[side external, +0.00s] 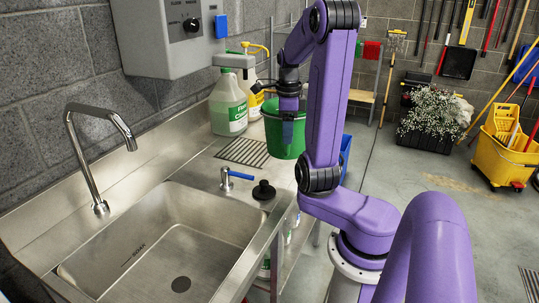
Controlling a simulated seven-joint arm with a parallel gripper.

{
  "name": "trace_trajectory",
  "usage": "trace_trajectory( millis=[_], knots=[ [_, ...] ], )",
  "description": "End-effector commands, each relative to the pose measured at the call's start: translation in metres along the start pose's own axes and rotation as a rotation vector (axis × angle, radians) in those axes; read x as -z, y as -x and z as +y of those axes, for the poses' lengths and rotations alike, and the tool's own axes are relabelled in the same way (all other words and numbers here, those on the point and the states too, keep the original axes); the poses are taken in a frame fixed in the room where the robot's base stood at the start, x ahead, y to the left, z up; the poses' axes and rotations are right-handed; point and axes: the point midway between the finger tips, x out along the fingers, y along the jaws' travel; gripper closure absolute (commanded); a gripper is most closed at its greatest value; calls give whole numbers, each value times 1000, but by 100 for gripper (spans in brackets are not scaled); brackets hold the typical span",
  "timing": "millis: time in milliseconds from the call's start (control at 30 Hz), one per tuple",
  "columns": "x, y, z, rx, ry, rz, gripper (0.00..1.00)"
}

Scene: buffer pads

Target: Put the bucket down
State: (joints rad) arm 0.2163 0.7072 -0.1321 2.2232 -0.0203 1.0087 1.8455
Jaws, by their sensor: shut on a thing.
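A green bucket (271,130) is at the far right end of the steel counter, partly hidden behind my purple arm. My gripper (289,112) points down at the bucket's upper part and is shut on it; the fingertips are small and partly blurred into the arm. The bucket looks upright. I cannot tell whether its base touches the counter.
A steel sink (170,245) with a tap (92,150) fills the near counter. A striped drain grate (243,152), a blue-handled valve (236,176) and a black stopper (263,190) lie before the bucket. A large jug (228,105) stands left of it. A grey control box (175,38) hangs above.

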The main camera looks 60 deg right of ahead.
Motion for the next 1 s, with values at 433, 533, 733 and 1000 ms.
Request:
trace_trajectory(
  millis=[433,533,733,1000],
  knots=[
    [-36,-38,-62,-2,1,1,100],
    [-41,-54,-71,-4,1,2,100],
    [-51,-78,-88,-2,1,1,100],
    [-57,-93,-98,-1,0,0,100]
  ],
)
